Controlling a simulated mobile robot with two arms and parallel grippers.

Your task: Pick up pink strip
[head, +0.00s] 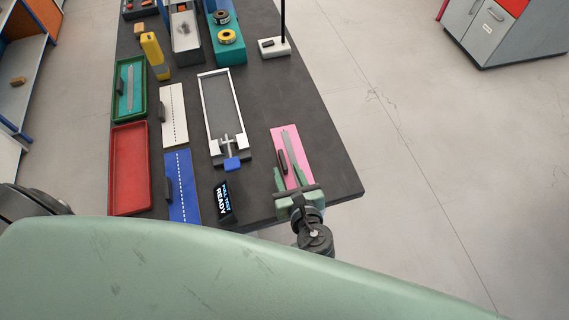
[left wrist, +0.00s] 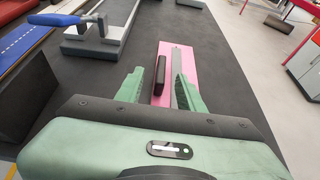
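The pink strip (head: 303,158) lies flat at the front right of the dark table. It bears a dark upright block like a handle (head: 282,160) and a thin grey band along its length. My left gripper (head: 290,174) is over the strip's near end, with its green fingers apart. In the left wrist view, the pink strip (left wrist: 169,88) shows between the open fingers (left wrist: 160,75), with the dark block (left wrist: 160,74) between them too. Whether the fingers touch the block I cannot tell. My right gripper is not in view.
A clamp frame with a blue knob (head: 232,164), a blue board (head: 182,187), a white board (head: 174,115) and a red tray (head: 129,170) lie to the left. A small display (head: 223,200) stands near the front edge. Bare table (head: 335,160) lies right of the strip.

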